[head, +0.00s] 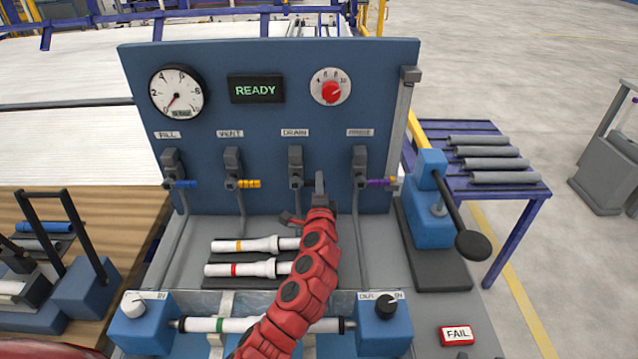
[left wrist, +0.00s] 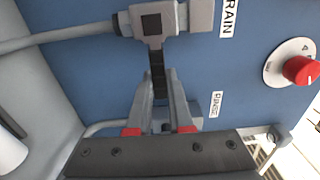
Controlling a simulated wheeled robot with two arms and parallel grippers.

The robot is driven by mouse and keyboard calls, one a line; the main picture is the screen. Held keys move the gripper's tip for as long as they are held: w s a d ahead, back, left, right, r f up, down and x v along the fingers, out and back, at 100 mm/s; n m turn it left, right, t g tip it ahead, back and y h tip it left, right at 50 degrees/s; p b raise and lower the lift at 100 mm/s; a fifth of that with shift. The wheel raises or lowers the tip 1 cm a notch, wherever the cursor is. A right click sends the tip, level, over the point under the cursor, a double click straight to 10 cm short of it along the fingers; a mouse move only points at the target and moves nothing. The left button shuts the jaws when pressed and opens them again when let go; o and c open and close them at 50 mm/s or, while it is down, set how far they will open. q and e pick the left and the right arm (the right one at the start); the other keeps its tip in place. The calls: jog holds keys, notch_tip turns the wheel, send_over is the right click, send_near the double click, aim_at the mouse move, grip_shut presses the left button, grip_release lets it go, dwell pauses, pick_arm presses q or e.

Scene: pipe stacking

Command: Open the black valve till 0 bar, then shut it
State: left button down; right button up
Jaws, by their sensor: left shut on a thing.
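The black valve (head: 296,168) sits under the DRAIN label on the blue panel. Its black handle (left wrist: 158,80) points sideways toward the PURGE valve. My left gripper (head: 318,188) comes up from below; its fingers (left wrist: 160,100) are closed around the handle in the left wrist view, and they hide most of it in the head view. The pressure gauge (head: 176,93) has its red needle pointing down and left; its small readout is too blurred to read. The display (head: 256,89) says READY. My right gripper is not in view.
Blue (head: 182,184), yellow (head: 249,184) and purple (head: 381,182) valve handles lie sideways alongside. A red dial (head: 331,90) is at upper right. White pipes (head: 240,269) lie below the panel. A lever press (head: 432,205) stands right. A sign (head: 457,335) reads FAIL.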

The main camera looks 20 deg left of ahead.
pick_arm(q)
jog(key=c, duration=0.8)
grip_release()
jog(key=shift+f, duration=0.1)
jog(key=b+v, duration=0.1)
jog(key=v, duration=1.6)
jog(key=shift+s+d+b, duration=0.1)
jog(key=shift+s+b, duration=0.15)
jog(key=shift+b, duration=0.15)
